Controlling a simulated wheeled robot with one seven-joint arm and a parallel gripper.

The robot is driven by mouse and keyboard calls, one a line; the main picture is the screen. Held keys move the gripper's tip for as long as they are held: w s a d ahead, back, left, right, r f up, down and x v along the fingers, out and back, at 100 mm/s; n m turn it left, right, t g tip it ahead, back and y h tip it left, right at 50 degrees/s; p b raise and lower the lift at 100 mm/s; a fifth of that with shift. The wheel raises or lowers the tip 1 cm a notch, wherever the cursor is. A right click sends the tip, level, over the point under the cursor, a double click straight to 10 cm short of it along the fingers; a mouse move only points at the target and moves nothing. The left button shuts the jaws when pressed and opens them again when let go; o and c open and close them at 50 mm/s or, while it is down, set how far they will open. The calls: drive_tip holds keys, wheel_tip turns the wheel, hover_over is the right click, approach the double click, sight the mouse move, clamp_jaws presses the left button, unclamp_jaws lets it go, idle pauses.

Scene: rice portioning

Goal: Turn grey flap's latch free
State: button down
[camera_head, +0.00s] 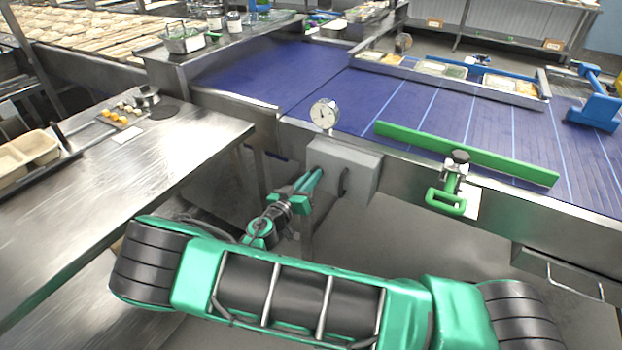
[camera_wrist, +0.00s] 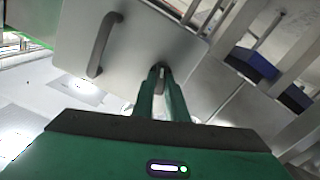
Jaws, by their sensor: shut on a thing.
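The grey flap (camera_head: 352,168) is the front of a box on the side of the conveyor, below a round dial gauge. In the wrist view the flap (camera_wrist: 125,75) fills the upper middle, with a dark curved handle on its left part. My gripper (camera_head: 314,177) reaches the flap's left edge. In the wrist view my gripper's green fingers (camera_wrist: 161,72) are close together, shut on the small latch (camera_wrist: 160,82) at the flap's edge. The fingers hide most of the latch, so its turn angle cannot be told. The flap looks closed.
The round gauge (camera_head: 324,115) stands just above the flap. A green bar (camera_head: 465,153) and a green-handled clamp (camera_head: 448,190) sit on the conveyor edge to the right. A steel table (camera_head: 150,175) stands at the left. The floor in front of the flap is clear.

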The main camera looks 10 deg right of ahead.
drive_tip(key=n, duration=1.3)
drive_tip(key=shift+w+a+f+n, duration=0.2)
drive_tip(key=shift+a+f+n, duration=0.05)
drive_tip(key=shift+a+n, duration=0.1)
idle(0.3)
drive_tip(key=c, duration=1.8)
unclamp_jaws()
drive_tip(key=shift+d, duration=0.15)
drive_tip(key=shift+o, duration=0.2)
drive_tip(key=v, duration=1.1)
